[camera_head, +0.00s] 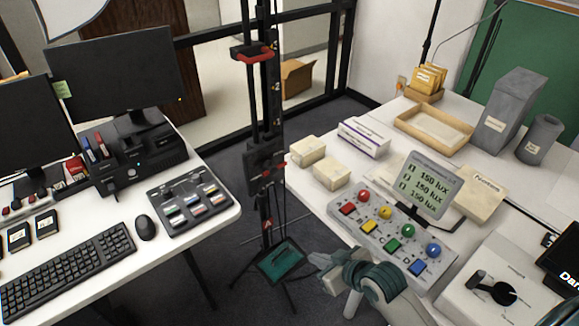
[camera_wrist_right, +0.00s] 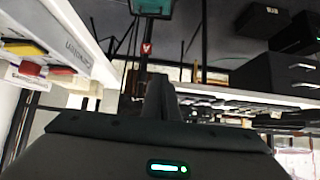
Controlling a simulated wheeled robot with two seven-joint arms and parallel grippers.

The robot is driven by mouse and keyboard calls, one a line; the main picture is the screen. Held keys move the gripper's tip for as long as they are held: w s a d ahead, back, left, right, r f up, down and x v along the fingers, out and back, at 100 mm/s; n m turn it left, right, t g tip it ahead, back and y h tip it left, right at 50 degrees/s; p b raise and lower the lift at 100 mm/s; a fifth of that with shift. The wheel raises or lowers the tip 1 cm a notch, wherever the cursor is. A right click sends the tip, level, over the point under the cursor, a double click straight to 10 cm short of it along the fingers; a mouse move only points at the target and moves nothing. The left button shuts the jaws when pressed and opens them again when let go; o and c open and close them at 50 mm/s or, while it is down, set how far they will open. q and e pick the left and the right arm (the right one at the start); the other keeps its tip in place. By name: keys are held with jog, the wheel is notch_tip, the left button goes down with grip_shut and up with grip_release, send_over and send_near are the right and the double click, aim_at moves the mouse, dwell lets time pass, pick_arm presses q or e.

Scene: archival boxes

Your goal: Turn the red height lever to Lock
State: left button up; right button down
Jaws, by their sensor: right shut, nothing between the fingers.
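A black upright stand (camera_head: 272,110) rises between the two desks. I cannot tell for certain which red part is the height lever, and no Lock marking is readable. In the right wrist view a small red piece (camera_wrist_right: 145,48) shows on a dark upright. My right gripper (camera_head: 318,262) is shut and empty, low and right of the stand, apart from the red parts. Its fingers (camera_wrist_right: 162,95) also show in the wrist view. My left gripper is out of view.
A teal pad (camera_head: 281,262) lies at the stand's foot. The right desk holds a button panel (camera_head: 391,232), a lux display (camera_head: 427,185) and cream boxes (camera_head: 331,172). The left desk holds a keyboard (camera_head: 68,270) and a switch panel (camera_head: 188,202). Floor shows between the desks.

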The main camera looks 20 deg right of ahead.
jog(key=w+d+r+t+y, duration=0.1)
jog(key=w+d+r+t, duration=0.1)
jog(key=w+r, duration=0.5)
jog(key=w+d+r+t+y, duration=0.1)
jog(key=w+d+r+t, duration=0.2)
jog(key=w+r, duration=0.4)
jog(key=shift+w+d+r+t, duration=0.2)
jog(key=shift+w+t, duration=0.1)
jog(key=shift+w, duration=0.65)
jog(key=shift+w+a, duration=0.1)
jog(key=shift+w, duration=0.05)
jog(key=p, duration=0.3)
send_near(273, 167)
jog(key=w+d+r, duration=0.2)
jog(key=w+r, duration=0.1)
jog(key=w, duration=0.1)
jog(key=shift+w+a+f, duration=0.2)
jog(key=shift+w+f, duration=0.5)
jog(key=shift+f, duration=0.3)
jog(key=shift+w+a+f, duration=0.15)
jog(key=shift+w+f, duration=0.5)
jog(key=shift+f, duration=0.35)
jog(key=shift+d+f, duration=0.1)
